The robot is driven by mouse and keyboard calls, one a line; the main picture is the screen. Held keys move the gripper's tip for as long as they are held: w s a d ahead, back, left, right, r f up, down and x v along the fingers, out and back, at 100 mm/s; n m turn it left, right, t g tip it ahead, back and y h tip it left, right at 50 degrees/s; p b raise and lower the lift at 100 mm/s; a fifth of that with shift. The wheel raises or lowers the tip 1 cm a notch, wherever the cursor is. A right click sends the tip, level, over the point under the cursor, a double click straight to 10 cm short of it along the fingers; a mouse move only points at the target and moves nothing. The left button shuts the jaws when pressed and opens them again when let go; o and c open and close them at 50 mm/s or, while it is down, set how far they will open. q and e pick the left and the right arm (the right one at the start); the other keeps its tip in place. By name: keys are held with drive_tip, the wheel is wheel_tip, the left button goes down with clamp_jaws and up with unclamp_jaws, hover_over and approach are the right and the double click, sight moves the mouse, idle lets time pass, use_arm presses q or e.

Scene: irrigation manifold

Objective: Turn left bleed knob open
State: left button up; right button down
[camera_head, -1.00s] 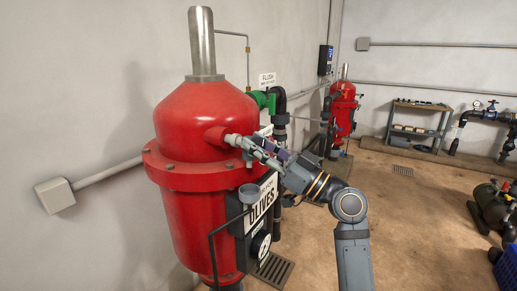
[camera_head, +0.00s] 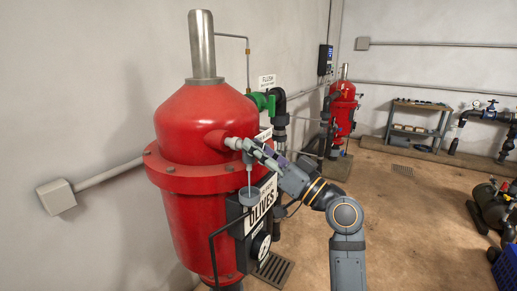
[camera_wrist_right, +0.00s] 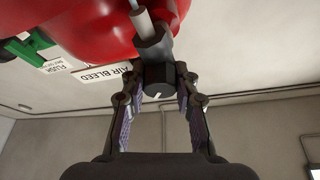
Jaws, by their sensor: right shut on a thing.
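The dark bleed knob (camera_wrist_right: 158,78) sits between the two fingers of my right gripper (camera_wrist_right: 158,95), which is shut on it. A pale mark shows on the knob's face. In the head view, my right gripper (camera_head: 267,154) is at the end of the grey bleed fitting (camera_head: 236,143) on the red filter tank (camera_head: 195,125), and its fingers largely hide the knob. A thin pale line, like a stream, runs from the fitting down to a grey cup (camera_head: 249,198). My left gripper is out of view.
An "AIR BLEED" label (camera_wrist_right: 107,75) is near the knob. A dark panel with an "OLIVES" sign (camera_head: 262,203) stands below my right arm. A green valve (camera_head: 263,101) and black pipe are behind.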

drive_tip(key=c, duration=1)
unclamp_jaws()
drive_tip(key=shift+f, duration=0.1)
drive_tip(key=v, duration=1.2)
drive_tip(key=shift+w, duration=0.1)
